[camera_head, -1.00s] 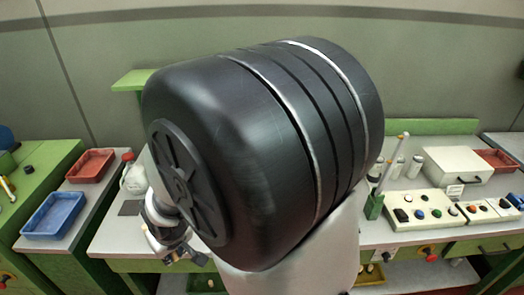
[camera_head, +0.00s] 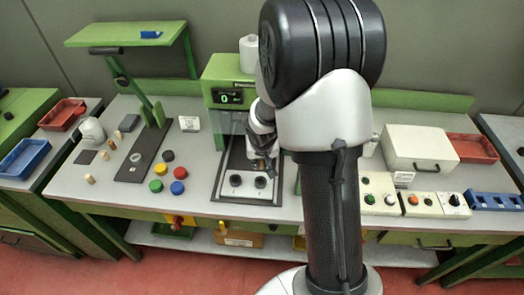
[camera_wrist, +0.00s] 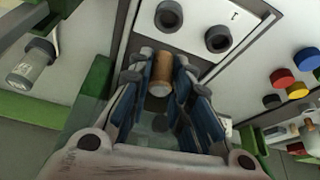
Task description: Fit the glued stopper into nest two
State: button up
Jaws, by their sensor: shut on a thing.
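My gripper (camera_head: 263,163) is over the green-headed station, just behind the right one of two dark round nests. In the wrist view my gripper (camera_wrist: 160,88) has its blue pads shut on a brown cork stopper (camera_wrist: 161,72) with a paler end band. In that view the two nests, one (camera_wrist: 168,16) close ahead of the stopper and one (camera_wrist: 218,38) to the right, lie in a light plate. A "1"-like mark sits by the right one. Both look empty. The stopper is apart from the nests in the picture; its height above the plate is unclear. I cannot read which nest is two.
The green station head (camera_head: 229,96) with its display stands behind the nests. Several loose corks (camera_head: 89,179), a dark board (camera_head: 145,152) and coloured caps (camera_head: 178,187) lie to the left. A white case (camera_head: 420,147) and button boxes (camera_head: 380,190) are on the right.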

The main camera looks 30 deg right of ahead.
jog(key=shift+w+a+f+b, duration=0.1)
jog(key=shift+a+f+b, duration=0.1)
jog(key=shift+f+b, duration=0.45)
jog(key=shift+d+f+b, duration=0.1)
jog(key=shift+f+b, duration=2.15)
jog(key=shift+f, duration=0.45)
jog(key=shift+f+b, duration=0.55)
jog(key=shift+b, duration=0.25)
